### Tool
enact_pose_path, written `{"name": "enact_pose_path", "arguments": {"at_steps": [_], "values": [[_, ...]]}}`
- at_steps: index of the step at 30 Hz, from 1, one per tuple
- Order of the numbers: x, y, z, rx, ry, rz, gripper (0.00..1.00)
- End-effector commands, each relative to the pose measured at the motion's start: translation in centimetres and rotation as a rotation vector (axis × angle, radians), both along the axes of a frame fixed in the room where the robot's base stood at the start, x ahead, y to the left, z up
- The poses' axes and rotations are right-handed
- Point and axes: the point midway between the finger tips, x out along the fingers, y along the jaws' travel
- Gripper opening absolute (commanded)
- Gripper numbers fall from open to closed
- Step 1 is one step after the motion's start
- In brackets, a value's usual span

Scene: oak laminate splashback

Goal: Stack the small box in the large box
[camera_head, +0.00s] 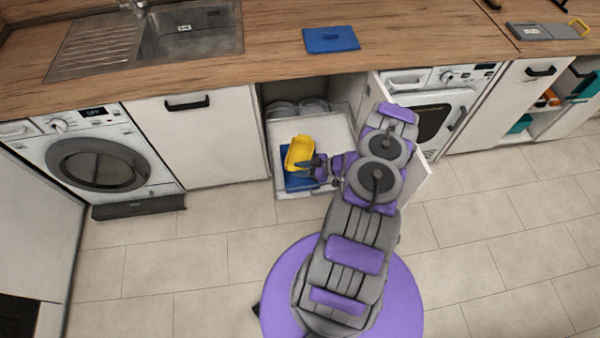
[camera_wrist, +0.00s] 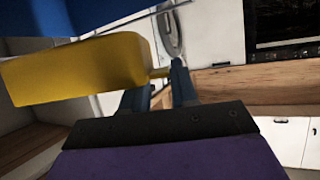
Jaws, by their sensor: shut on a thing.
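The small box is yellow (camera_head: 299,153) and sits at my gripper (camera_head: 316,166) in the head view, in front of the open cabinet. My gripper is shut on its edge. In the wrist view the yellow box (camera_wrist: 75,70) reaches left from the fingers (camera_wrist: 160,88), with a thin part of it between them. The large box is blue (camera_head: 297,184) and rests on the pulled-out white drawer. The yellow box overlaps it in the head view and hides part of it. I cannot tell whether the two boxes touch. A blue surface (camera_wrist: 60,18) fills the wrist view's top left.
The white drawer (camera_head: 284,135) stands out from the cabinet, with grey round items (camera_head: 298,107) behind it. An open door (camera_head: 417,187) stands right of my arm. A blue lid-like piece (camera_head: 331,39) lies on the wooden counter (camera_head: 270,62). The tiled floor is clear at left.

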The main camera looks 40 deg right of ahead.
Motion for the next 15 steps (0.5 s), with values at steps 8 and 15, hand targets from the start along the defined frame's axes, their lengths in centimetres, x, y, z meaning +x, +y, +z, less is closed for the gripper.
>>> {"name": "enact_pose_path", "arguments": {"at_steps": [8,15], "values": [[1.0,-0.6,-1.3,0.003,0.001,-0.001,0.00],[1.0,-0.6,-3.7,0.002,0.000,-0.002,0.00]]}}
